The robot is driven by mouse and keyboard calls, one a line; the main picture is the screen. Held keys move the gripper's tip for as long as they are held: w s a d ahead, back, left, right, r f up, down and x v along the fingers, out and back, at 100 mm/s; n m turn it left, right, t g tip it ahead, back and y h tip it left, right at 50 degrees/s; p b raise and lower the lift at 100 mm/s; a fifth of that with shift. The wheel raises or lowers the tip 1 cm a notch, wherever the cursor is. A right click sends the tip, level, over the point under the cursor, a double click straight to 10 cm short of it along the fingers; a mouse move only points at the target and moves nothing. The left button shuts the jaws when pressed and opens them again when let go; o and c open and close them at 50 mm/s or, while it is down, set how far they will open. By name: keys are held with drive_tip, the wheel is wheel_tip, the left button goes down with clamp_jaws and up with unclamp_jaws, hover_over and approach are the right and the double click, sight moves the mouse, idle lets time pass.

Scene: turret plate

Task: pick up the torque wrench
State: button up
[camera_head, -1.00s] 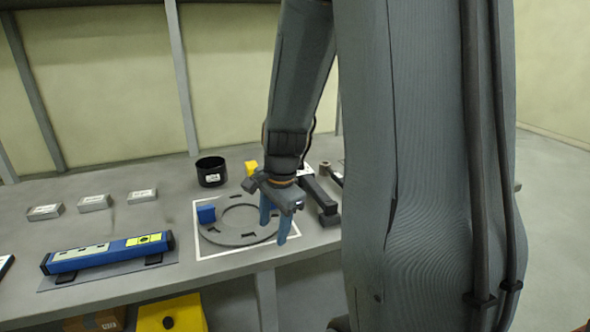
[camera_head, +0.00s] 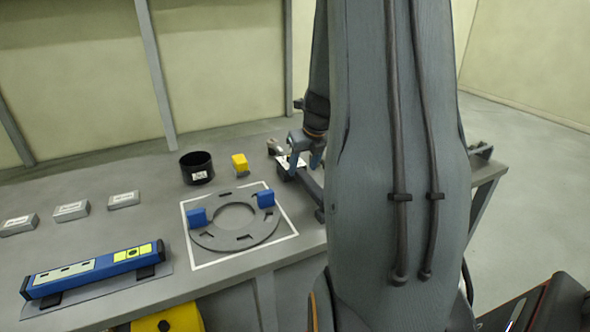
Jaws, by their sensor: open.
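A long dark tool, which may be the torque wrench (camera_head: 309,185), lies at the right part of the bench. Its far part is behind my gripper and its near right part is behind my arm, so I cannot make out its whole shape. A small grey-brown end piece (camera_head: 274,147) shows just left of my gripper; I cannot tell whether it belongs to the same tool. I see nothing between the fingers, and contact is not clear.
Left of my gripper, a grey ring plate (camera_head: 212,240) with two blue blocks (camera_head: 197,217) (camera_head: 265,199) lies inside a white outline. Behind it stand a black cup (camera_head: 197,168) and a yellow block (camera_head: 240,164). A blue bar (camera_head: 93,268) and several grey boxes (camera_head: 71,211) lie farther left.

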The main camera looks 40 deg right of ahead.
sight(302, 172)
drive_tip(key=x, duration=0.6)
drive_tip(key=shift+s, duration=0.2)
clamp_jaws()
drive_tip(key=shift+w, duration=0.1)
idle(1.1)
